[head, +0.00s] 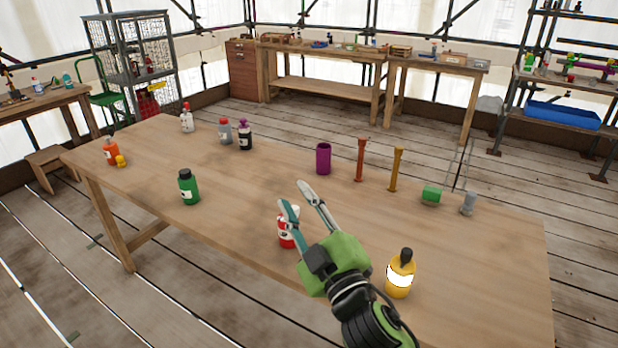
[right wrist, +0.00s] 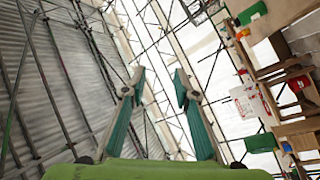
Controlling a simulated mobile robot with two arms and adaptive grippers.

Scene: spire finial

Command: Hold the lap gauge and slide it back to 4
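I cannot tell for certain which item is the lap gauge, and no scale with a readable 4 shows. My right gripper (head: 291,192) is open and empty over the near side of the table, well left of the green block. My left gripper is out of view.
A red-and-white bottle (head: 287,228) is partly hidden behind my right gripper. A yellow bottle (head: 400,276) stands to its right. A green bottle (head: 188,187) is at left.

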